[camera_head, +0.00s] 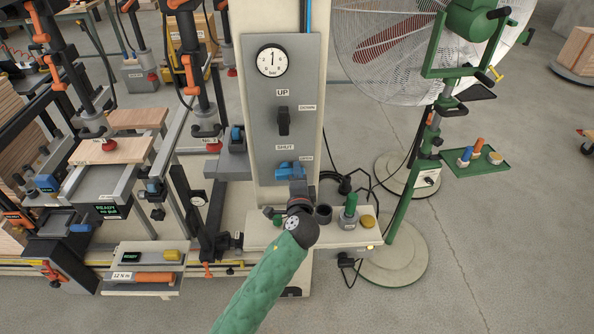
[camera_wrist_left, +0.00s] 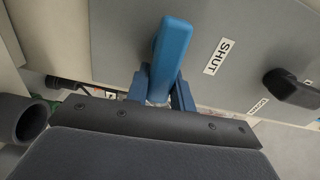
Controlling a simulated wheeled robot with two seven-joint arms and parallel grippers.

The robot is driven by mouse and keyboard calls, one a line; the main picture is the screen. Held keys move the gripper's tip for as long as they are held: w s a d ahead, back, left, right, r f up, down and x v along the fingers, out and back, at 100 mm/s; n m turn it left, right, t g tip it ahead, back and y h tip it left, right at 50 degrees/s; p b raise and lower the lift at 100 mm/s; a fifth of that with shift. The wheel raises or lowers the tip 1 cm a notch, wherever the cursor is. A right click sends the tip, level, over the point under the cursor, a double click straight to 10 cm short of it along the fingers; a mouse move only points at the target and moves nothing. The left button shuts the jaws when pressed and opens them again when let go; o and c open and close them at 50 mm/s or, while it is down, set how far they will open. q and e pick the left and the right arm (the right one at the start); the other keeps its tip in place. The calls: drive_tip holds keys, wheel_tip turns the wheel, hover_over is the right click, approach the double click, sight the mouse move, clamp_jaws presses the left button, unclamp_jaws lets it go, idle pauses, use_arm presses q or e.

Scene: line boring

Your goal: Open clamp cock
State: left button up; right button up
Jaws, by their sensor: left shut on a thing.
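The clamp cock's blue handle (camera_head: 286,170) is low on the grey panel (camera_head: 262,125), below the SHUT label and beside the OPEN label. It lies roughly sideways, pointing left in the head view. In the left wrist view the blue handle (camera_wrist_left: 171,55) stands up between the fingers, with the SHUT label to its right. My left gripper (camera_head: 299,186) reaches up from below and is at the handle's right end. In the left wrist view my left gripper (camera_wrist_left: 160,92) is shut on the handle. The wrist partly hides the handle's base. My right gripper is not in view.
A black lever (camera_head: 283,121) and a gauge (camera_head: 271,61) are above on the panel. A small shelf (camera_head: 262,237) with a green-topped bottle (camera_head: 350,208) is below. A green fan (camera_head: 465,45) stands right. Fixtures crowd the left.

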use_arm(q)
drive_tip(key=shift+f+m, duration=0.15)
drive_tip(key=shift+m, duration=0.25)
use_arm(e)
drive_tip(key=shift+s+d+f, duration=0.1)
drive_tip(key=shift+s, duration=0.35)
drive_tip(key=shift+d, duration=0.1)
use_arm(q)
drive_tip(key=o, duration=1)
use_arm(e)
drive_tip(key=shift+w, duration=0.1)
use_arm(q)
drive_tip(key=shift+s, duration=0.2)
drive_tip(key=s+b, duration=0.3)
drive_tip(key=s, duration=0.4)
drive_tip(key=shift+s, duration=0.2)
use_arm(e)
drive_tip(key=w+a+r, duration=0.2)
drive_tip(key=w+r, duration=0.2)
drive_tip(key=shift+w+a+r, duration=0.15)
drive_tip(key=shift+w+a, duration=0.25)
